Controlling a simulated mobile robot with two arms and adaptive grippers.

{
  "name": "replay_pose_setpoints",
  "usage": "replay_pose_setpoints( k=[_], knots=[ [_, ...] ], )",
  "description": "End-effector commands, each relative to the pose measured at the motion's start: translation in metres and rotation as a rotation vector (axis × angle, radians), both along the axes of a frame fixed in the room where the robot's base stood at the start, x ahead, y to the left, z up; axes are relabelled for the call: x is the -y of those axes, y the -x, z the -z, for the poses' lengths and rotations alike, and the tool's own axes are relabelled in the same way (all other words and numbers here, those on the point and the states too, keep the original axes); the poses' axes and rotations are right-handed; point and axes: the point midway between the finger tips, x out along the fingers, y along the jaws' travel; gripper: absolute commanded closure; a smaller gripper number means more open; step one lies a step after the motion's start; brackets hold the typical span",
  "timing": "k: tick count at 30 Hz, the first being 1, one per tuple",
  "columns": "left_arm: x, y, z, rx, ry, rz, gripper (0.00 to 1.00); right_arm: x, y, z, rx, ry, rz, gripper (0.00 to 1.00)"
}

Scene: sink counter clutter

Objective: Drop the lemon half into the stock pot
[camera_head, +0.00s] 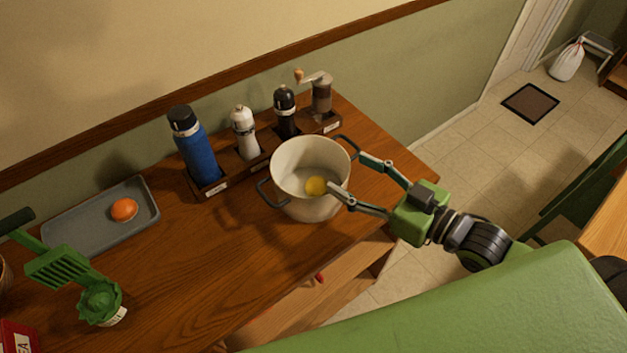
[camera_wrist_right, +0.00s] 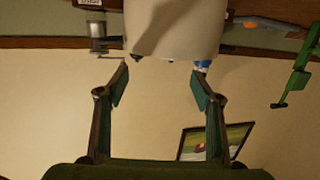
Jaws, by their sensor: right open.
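The stock pot (camera_head: 284,204) is cream with dark side handles and stands upright on the wooden counter. It also shows at the top of the wrist view (camera_wrist_right: 170,35). The yellow lemon half (camera_head: 316,186) shows inside the pot's opening; it is not seen in the wrist view. My right gripper (camera_head: 347,172) is open at the pot's right side, one fingertip over the rim close to the lemon half in the picture. The open, empty fingers also show in the wrist view (camera_wrist_right: 160,78). I cannot tell if a fingertip touches the pot. My left gripper is not in view.
A blue bottle (camera_head: 195,150), white mill (camera_head: 243,133), black mill (camera_head: 286,112) and crank grinder (camera_head: 321,97) stand behind the pot. A grey tray (camera_head: 75,228) holds an orange fruit (camera_head: 124,210). A green slotted tool (camera_head: 62,268) is at left.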

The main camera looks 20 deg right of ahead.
Motion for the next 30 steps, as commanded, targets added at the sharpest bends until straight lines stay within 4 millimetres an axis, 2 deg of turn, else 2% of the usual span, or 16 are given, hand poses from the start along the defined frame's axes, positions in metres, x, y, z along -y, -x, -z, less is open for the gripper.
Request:
replay_pose_setpoints(
  k=[3,9,30],
  knots=[
    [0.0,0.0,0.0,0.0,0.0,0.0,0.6,0.005,0.01,-0.001,-0.003,0.001,-0.001,0.4],
    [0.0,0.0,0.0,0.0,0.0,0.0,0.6,0.01,0.017,-0.003,-0.001,0.0,-0.001,0.4],
    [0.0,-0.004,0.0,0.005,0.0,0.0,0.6,0.011,0.018,-0.004,0.001,-0.001,-0.001,0.4]
  ],
)
